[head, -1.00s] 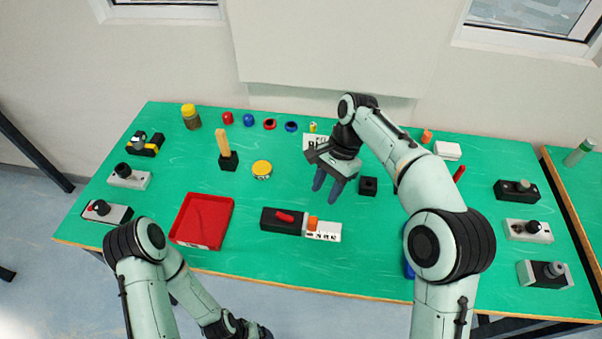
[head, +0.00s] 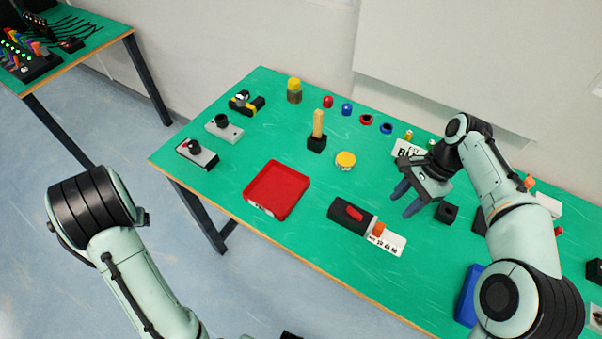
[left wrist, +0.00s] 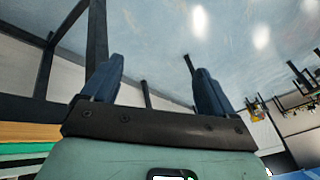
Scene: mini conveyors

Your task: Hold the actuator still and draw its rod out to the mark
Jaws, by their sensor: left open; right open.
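The actuator is a black block (head: 340,217) with a red piece (head: 354,213) on top. It lies on the green table near the front edge. An orange rod end (head: 378,230) sits at its right end, beside a white marked plate (head: 393,243); the marks are too small to read. My right gripper (head: 406,200) is open and empty above the table, behind and to the right of the actuator. My left gripper (left wrist: 158,85) is open and empty in the left wrist view, with floor and table legs beyond its fingers. It is out of clear sight in the head view.
A red tray (head: 249,196) lies left of the actuator. A black cube (head: 446,212) sits right of my right gripper, and a blue bin (head: 467,297) is at the front right. A yellow-lidded tin (head: 345,160) stands behind. The table between tray and actuator is clear.

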